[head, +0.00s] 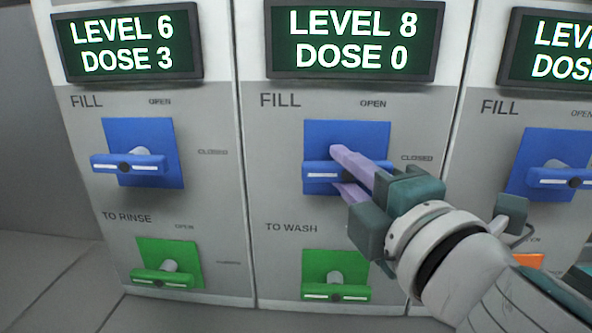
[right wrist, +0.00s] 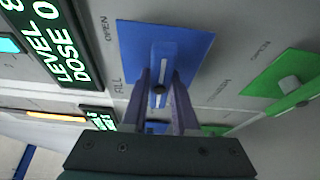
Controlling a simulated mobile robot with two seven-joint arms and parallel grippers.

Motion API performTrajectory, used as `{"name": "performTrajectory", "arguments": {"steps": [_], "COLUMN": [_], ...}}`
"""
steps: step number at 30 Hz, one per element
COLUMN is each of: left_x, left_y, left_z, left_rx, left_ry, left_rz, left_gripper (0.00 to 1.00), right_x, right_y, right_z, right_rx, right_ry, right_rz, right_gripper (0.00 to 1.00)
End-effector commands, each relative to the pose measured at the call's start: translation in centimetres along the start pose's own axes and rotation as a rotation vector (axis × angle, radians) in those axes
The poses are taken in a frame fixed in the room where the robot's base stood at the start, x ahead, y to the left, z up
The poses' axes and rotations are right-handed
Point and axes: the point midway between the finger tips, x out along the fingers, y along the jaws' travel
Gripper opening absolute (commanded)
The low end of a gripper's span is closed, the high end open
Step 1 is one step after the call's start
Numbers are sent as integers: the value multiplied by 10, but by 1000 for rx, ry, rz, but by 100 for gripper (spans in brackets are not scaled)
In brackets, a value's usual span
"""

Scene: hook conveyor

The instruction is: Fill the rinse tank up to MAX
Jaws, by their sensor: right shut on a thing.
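My right gripper (head: 338,170) is at the middle panel, its two purple fingers above and below the blue FILL handle (head: 318,174), shut on it. The handle is a bar lying level, in line with the CLOSED mark at its right; OPEN is marked above. In the right wrist view the blue handle (right wrist: 158,62) lies between the fingers (right wrist: 160,95). The display (head: 353,41) above reads LEVEL 8, DOSE 0. Below is a green TO WASH handle (head: 337,292), also level. No tank name shows in view. My left gripper is not in view.
The left panel shows LEVEL 6, DOSE 3 (head: 128,43), with a level blue FILL handle (head: 128,165) and a green TO RINSE handle (head: 168,277). A right panel has another blue handle (head: 558,177); its display (head: 556,48) is cut off. Floor (head: 45,285) is clear at lower left.

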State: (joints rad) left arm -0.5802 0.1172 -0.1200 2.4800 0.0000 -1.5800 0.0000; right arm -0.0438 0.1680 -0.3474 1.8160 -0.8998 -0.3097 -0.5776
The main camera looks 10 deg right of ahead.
Motion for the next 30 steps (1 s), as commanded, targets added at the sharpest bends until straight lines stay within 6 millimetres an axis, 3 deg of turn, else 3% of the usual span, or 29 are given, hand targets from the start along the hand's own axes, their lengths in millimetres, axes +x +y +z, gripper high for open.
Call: {"name": "performTrajectory", "arguments": {"steps": [2, 3, 10, 20, 30], "left_x": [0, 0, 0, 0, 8], "left_y": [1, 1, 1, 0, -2], "left_z": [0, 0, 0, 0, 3], "left_rx": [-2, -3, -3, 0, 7], "left_ry": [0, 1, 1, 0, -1], "left_rz": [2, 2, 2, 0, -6], "left_gripper": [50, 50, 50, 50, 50], "right_x": [0, 0, 0, -4, -61], "right_y": [0, 0, 0, -1, -3], "right_z": [0, 0, 0, 0, 0], "right_rx": [0, 0, -1, -1, 1], "right_ry": [0, 0, 0, 0, 0], "right_rz": [1, 1, 1, -1, -3], "right_gripper": [0, 31, 57, 57, 57]}}
